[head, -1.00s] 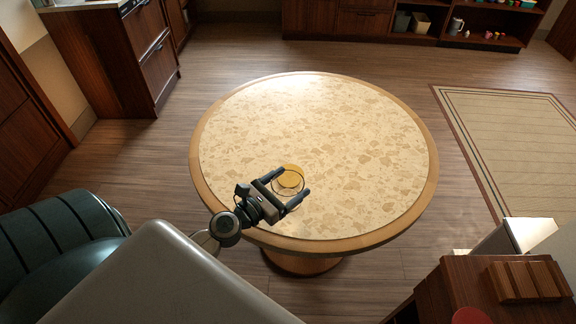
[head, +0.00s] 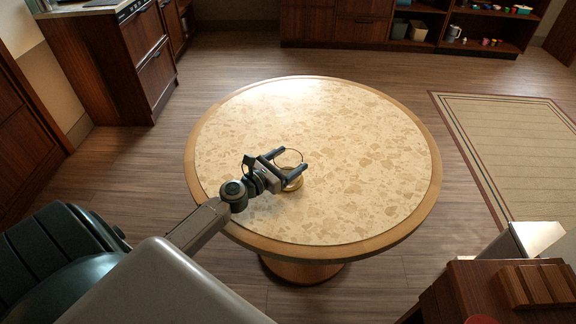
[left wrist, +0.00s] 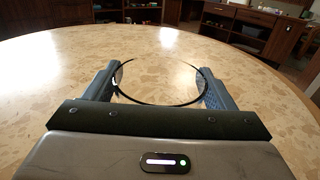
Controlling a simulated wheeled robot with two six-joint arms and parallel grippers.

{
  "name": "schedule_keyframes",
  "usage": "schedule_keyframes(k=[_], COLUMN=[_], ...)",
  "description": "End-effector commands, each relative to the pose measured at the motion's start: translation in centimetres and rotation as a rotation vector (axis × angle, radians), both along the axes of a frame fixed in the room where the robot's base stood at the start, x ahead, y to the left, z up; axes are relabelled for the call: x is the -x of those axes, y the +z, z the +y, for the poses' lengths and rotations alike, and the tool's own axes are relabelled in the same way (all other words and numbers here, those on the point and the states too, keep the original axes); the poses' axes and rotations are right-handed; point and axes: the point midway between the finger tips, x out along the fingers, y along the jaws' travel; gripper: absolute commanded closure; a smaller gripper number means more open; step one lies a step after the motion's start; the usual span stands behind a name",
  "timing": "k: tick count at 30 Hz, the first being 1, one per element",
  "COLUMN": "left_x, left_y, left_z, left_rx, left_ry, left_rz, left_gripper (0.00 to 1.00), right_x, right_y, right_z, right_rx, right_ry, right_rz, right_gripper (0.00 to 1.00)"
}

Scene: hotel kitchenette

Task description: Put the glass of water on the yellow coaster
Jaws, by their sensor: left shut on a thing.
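The glass of water (head: 288,152) is clear, so mostly its round rim shows in the head view. My left gripper (head: 292,160) is shut on it, one finger on each side. In the left wrist view the glass rim (left wrist: 160,103) spans the gap between the fingers of the left gripper (left wrist: 160,80). The yellow coaster (head: 294,184) lies on the round table (head: 370,150), partly hidden by the gripper and seen just below the glass rim. I cannot tell whether the glass touches it. The coaster does not show in the left wrist view. My right gripper is out of view.
The rest of the tabletop is clear. A dark green chair (head: 60,255) stands at the left of the table. A wooden cabinet (head: 490,290) is at the lower right, and a striped rug (head: 510,140) lies to the right.

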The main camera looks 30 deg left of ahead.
Motion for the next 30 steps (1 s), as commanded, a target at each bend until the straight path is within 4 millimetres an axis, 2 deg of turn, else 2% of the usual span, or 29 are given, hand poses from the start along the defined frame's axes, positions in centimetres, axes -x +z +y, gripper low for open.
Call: schedule_keyframes(k=[4,12,13,16,30], left_x=[-0.01,0.0,0.01,0.01,0.04], left_y=[0.04,-0.35,-0.31,-0.27,0.07], left_z=[-0.02,-0.03,-0.02,-0.02,-0.32], left_rx=[0.0,0.0,0.0,0.0,0.0], left_ry=[-0.001,-0.001,-0.001,-0.001,-0.001], left_rz=[-0.002,-0.001,0.0,0.0,0.0], left_gripper=[0.52,0.52,0.18,0.01,0.01], right_x=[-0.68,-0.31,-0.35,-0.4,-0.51], right_y=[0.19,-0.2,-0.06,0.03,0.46], right_z=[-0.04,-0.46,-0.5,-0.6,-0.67], right_rx=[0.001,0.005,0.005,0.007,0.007], right_ry=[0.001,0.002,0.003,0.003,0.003], right_rz=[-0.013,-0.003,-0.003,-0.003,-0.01], right_gripper=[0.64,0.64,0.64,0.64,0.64])
